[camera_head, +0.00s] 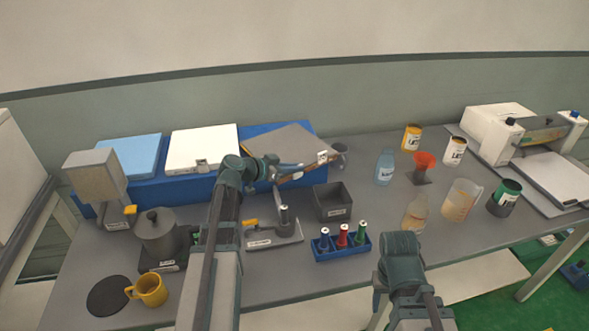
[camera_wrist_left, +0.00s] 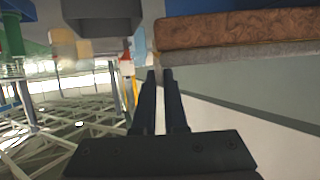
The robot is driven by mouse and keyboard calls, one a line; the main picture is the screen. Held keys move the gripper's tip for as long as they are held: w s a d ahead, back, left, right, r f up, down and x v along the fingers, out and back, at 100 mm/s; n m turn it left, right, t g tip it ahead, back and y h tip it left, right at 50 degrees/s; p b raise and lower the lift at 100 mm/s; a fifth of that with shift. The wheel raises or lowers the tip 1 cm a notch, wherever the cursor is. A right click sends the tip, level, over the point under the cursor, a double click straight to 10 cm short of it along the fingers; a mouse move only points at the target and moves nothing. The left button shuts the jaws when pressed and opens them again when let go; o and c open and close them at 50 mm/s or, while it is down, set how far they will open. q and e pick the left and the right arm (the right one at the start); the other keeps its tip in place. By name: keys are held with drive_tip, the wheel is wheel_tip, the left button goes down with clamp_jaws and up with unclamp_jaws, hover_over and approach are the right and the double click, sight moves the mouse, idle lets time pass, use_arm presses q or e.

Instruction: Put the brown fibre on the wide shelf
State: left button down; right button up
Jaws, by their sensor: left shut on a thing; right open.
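The brown fibre (camera_head: 284,143) is a slab with a grey upper face and a brown front edge, at the right end of the blue platform. It overlaps the platform's front edge; whether it rests flat there I cannot tell. My left gripper (camera_head: 297,174) is at this front edge. In the left wrist view its fingers (camera_wrist_left: 168,72) are close together against the brown-and-grey slab (camera_wrist_left: 235,32); the exact grip is partly hidden. My right gripper (camera_head: 381,300) is low at the front, its fingers mostly hidden. No shelf is labelled wide; the blue platform (camera_head: 176,190) is the long raised surface.
A white slab (camera_head: 203,147) and a light blue slab (camera_head: 134,154) lie on the platform. A dark grey bin (camera_head: 333,204), a blue rack (camera_head: 342,249) with red, green and blue items, and a grey fixture (camera_head: 272,236) stand in front. Bottles and cans stand at right.

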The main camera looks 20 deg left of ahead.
use_arm(q)
drive_tip(key=c, duration=1)
unclamp_jaws()
drive_tip(key=shift+o, duration=0.2)
